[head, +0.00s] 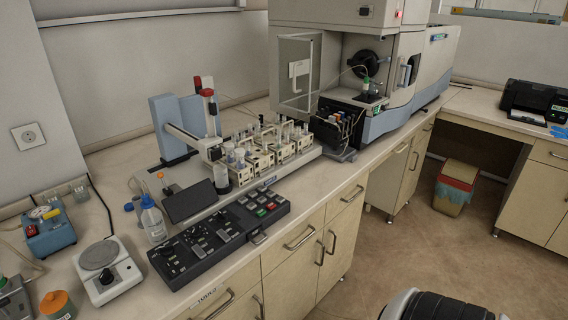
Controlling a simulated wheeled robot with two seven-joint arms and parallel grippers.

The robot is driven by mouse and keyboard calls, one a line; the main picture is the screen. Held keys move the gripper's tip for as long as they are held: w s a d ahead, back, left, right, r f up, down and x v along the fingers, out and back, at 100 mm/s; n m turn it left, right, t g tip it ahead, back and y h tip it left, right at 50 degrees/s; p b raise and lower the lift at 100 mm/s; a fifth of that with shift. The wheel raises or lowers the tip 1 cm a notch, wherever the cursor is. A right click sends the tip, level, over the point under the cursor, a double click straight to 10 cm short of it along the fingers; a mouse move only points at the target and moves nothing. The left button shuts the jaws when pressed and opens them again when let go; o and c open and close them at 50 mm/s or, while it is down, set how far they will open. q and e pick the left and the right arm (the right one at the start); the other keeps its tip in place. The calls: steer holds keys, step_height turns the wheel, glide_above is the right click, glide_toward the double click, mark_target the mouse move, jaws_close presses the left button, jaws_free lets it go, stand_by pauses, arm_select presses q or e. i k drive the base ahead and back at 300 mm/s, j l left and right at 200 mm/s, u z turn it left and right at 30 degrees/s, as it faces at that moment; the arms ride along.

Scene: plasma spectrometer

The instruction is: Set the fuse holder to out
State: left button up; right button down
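A dark control panel (218,238) with several switches, knobs and buttons lies on the bench near its front edge. Red and green buttons (265,209) sit toward its right end. A small dark part (258,238) sticks out from the panel's front side. The fuse holder is too small for me to pick out with certainty, and I cannot tell its setting. Neither of my grippers is in view.
Left of the panel stand a wash bottle (152,220) and a round-topped hotplate (106,273). Behind it are a dark screen (190,202) and an autosampler with racks (262,158). The spectrometer (400,75) stands farther back.

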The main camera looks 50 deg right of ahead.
mark_target(252, 233)
steer(key=z, duration=1.35)
